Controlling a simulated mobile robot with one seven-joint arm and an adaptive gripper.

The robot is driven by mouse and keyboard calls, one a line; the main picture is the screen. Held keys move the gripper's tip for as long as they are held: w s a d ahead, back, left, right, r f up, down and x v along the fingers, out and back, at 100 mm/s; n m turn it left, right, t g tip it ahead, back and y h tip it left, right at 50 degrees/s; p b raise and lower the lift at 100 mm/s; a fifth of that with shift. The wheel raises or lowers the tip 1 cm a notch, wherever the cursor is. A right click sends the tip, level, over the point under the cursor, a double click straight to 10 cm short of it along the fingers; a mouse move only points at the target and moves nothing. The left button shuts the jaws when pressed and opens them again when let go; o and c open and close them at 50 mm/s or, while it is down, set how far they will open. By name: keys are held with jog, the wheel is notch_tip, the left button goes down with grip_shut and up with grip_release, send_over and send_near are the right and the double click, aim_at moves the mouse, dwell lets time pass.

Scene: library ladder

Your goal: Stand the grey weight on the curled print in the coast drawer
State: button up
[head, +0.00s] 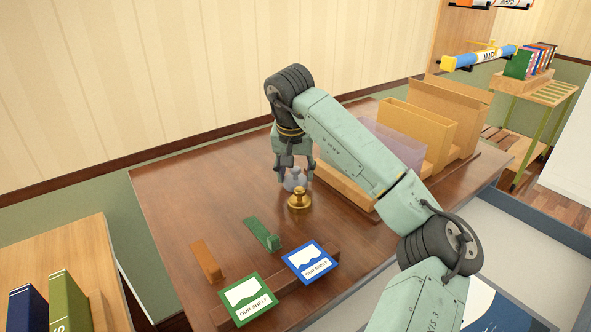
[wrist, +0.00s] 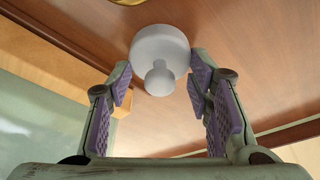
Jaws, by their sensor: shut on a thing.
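The grey weight (head: 293,181) stands upright on the brown table top, just behind a brass weight. My gripper (head: 293,170) points down over it and is shut on it. In the wrist view the grey weight (wrist: 160,45) shows its round body and knob between the purple finger pads of my gripper (wrist: 160,82). An open drawer (head: 515,212) with a blue-grey frame and pale inside lies at the lower right. A dark blue and white sheet (head: 490,306) shows there, partly hidden by my arm; I cannot tell whether it is curled.
The brass weight (head: 299,202) stands close in front of the grey one. Green (head: 262,234) and brown (head: 206,260) blocks and two "Our Shelf" cards (head: 246,299) lie at the table's front. Wooden holders (head: 420,130) stand behind my arm. The table's left part is clear.

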jog(key=shift+f, duration=0.1)
jog(key=o, duration=1.6)
